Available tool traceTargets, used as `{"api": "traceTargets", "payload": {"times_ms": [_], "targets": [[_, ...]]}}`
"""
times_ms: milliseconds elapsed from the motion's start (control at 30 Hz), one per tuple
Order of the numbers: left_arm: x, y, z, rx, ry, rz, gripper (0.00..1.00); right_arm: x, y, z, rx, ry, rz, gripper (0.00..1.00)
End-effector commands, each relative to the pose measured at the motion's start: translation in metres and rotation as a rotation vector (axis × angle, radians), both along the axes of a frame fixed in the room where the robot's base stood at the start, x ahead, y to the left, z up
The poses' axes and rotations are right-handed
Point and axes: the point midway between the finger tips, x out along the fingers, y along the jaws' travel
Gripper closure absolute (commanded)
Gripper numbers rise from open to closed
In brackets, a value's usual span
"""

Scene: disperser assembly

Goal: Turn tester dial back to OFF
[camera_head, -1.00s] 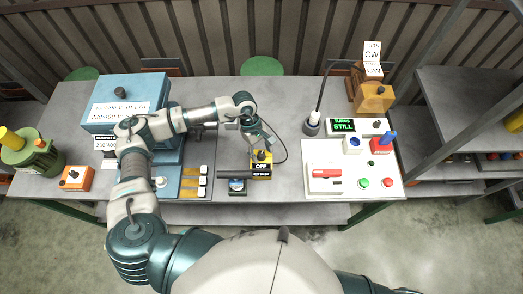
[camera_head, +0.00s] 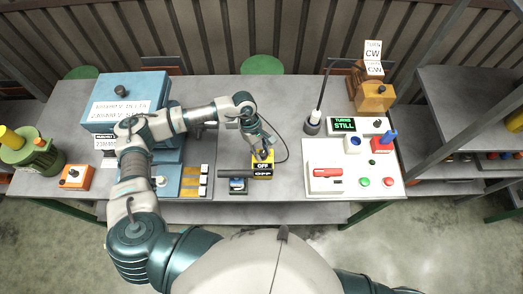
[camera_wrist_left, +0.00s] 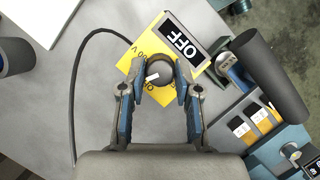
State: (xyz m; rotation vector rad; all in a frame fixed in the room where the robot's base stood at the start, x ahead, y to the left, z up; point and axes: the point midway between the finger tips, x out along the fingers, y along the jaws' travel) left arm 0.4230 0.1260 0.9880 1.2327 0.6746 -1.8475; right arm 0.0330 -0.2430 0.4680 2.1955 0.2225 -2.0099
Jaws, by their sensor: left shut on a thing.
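The yellow tester (camera_head: 264,158) stands at the front middle of the table, with a black OFF label (camera_head: 263,167) on it. In the left wrist view the yellow tester body (camera_wrist_left: 142,52) shows its OFF label (camera_wrist_left: 180,41) at the top. Its dark round dial (camera_wrist_left: 160,72) has a white mark that points to the lower left in that view. My left gripper (camera_head: 263,152) comes down over the tester. Its two fingers (camera_wrist_left: 156,85) are shut around the dial, one on each side. My right gripper is not in view.
A black cable (camera_wrist_left: 74,90) loops beside the tester. A dark cylinder (camera_wrist_left: 268,72) and a small-screened device (camera_head: 238,186) are close by. A white panel (camera_head: 340,152) with buttons and a red lever stands right. A blue machine (camera_head: 130,90) stands left.

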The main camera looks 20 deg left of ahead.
Motion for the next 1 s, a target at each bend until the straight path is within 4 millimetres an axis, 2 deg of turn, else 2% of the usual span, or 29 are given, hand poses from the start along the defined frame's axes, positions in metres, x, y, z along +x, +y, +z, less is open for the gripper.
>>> {"api": "traceTargets", "payload": {"times_ms": [467, 1000], "targets": [[-0.001, 0.001, -0.002, -0.002, -0.001, 0.133, 1.00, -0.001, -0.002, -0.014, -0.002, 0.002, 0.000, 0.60], [-0.003, 0.001, -0.003, -0.001, -0.001, 0.578, 1.00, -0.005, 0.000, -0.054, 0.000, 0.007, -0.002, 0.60]]}}
